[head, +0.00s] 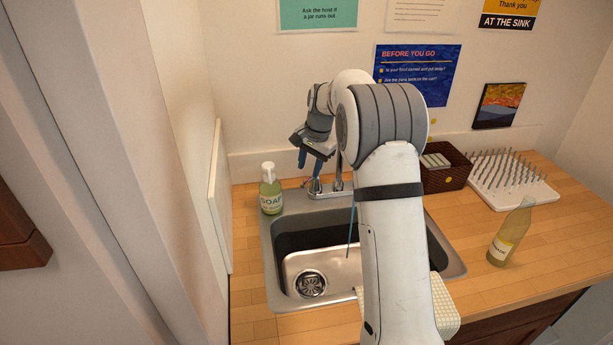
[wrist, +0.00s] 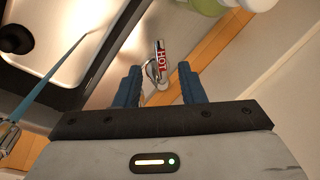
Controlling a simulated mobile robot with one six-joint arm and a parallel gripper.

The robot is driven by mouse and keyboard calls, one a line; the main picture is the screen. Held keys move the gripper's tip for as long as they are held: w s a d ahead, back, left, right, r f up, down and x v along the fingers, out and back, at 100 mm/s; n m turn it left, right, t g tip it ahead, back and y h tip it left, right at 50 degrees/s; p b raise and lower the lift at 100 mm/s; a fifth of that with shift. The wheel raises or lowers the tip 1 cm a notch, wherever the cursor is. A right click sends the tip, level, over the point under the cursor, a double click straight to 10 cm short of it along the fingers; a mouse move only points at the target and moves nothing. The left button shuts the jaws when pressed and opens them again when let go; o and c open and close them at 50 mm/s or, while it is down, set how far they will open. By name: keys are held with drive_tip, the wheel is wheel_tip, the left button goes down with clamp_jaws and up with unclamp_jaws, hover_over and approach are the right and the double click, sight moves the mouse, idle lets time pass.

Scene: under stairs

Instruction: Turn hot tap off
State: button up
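The hot tap (wrist: 161,62) shows in the wrist view as a small metal lever with a red HOT label. It lies between and just beyond my two blue fingertips. My gripper (wrist: 160,86) is open, with a wide gap between the fingers, and I see no contact with the lever. In the head view my gripper (head: 311,160) is above the tap base at the back of the sink, pointing down. A thin stream of water (head: 351,228) runs down into the sink (head: 300,262). The tap fittings are partly hidden by my arm.
A soap bottle (head: 270,189) stands left of the tap on the sink's rim. Right of my arm are a brown basket (head: 447,178), a white drying rack (head: 541,196) and a yellowish bottle (head: 510,235). A checked cloth (head: 444,310) hangs at the front edge.

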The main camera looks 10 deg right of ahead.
sight(306, 181)
drive_tip(key=f, duration=0.5)
drive_tip(key=shift+w+a+p, duration=0.35)
clamp_jaws()
